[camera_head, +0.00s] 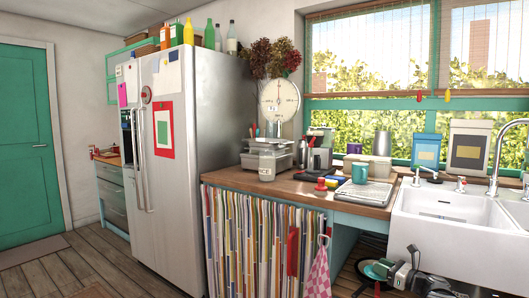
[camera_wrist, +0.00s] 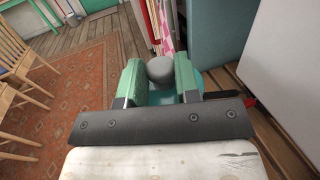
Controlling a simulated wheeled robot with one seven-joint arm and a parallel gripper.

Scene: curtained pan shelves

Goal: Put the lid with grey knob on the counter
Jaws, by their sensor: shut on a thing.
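In the wrist view, my gripper (camera_wrist: 159,80) has its green fingers on either side of a rounded grey knob (camera_wrist: 160,67). A teal lid (camera_wrist: 163,98) shows in part under the knob, between the fingers. In the head view, my gripper and the teal lid (camera_head: 374,269) are low at the bottom right, below the counter and in front of the sink. The wooden counter (camera_head: 300,190) runs from the fridge to the sink.
A striped curtain (camera_head: 245,245) hangs below. The counter's front left strip looks clear. A white sink (camera_head: 430,223) is at right.

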